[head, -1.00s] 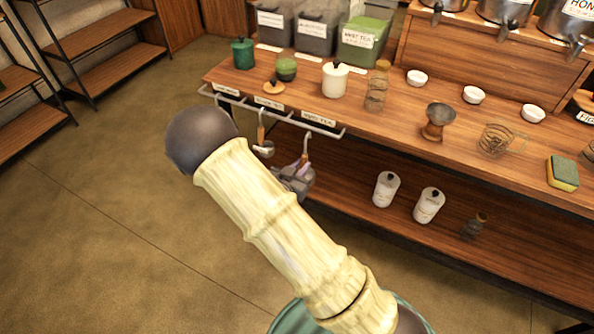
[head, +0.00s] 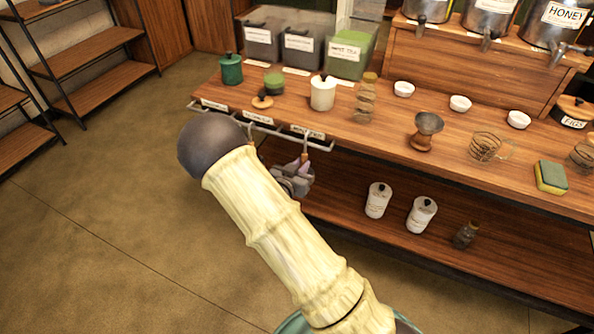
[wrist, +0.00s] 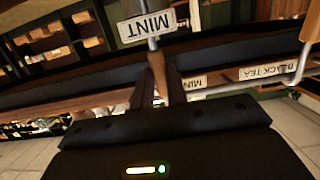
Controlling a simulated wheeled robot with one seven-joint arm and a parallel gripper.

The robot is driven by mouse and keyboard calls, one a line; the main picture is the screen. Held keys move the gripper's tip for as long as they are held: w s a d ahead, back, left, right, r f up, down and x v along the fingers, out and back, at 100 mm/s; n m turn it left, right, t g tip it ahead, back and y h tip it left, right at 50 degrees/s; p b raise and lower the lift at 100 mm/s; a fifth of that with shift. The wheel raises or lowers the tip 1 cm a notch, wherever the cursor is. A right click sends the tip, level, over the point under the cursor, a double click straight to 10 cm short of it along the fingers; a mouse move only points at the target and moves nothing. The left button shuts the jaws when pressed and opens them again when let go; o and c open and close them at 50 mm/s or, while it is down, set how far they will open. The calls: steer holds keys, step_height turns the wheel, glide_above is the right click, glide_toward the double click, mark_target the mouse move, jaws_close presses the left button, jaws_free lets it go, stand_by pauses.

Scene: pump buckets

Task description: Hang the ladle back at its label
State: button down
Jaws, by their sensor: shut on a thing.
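My gripper (head: 293,178) is shut on the ladle (head: 304,159) beside the counter's front rail. In the wrist view the wooden handle of the ladle (wrist: 157,76) stands between my fingers, with a MINT tag (wrist: 147,25) on its upper metal part. In the head view its top end is close to the rail (head: 322,147), under the mint tea label (head: 308,132). I cannot tell whether it touches the rail. The black tea label (head: 258,117) is to the left. The ladle's bowl cannot be made out.
The wooden counter (head: 375,140) holds a white canister (head: 323,93), a glass jar (head: 365,100) and small white bowls. White bottles (head: 378,200) stand on the lower shelf. My own arm hides part of the rail. The floor at left is clear.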

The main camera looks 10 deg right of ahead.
steer(key=shift+w+d+f, duration=0.25)
steer(key=shift+w+f, duration=0.05)
steer(key=shift+w, duration=0.05)
steer(key=shift+f+b, duration=1.05)
steer(key=shift+f, duration=0.05)
steer(key=c, duration=1.3)
jaws_free()
steer(key=shift+s+a, duration=0.1)
steer(key=p+v, duration=0.2)
steer(key=v, duration=1.5)
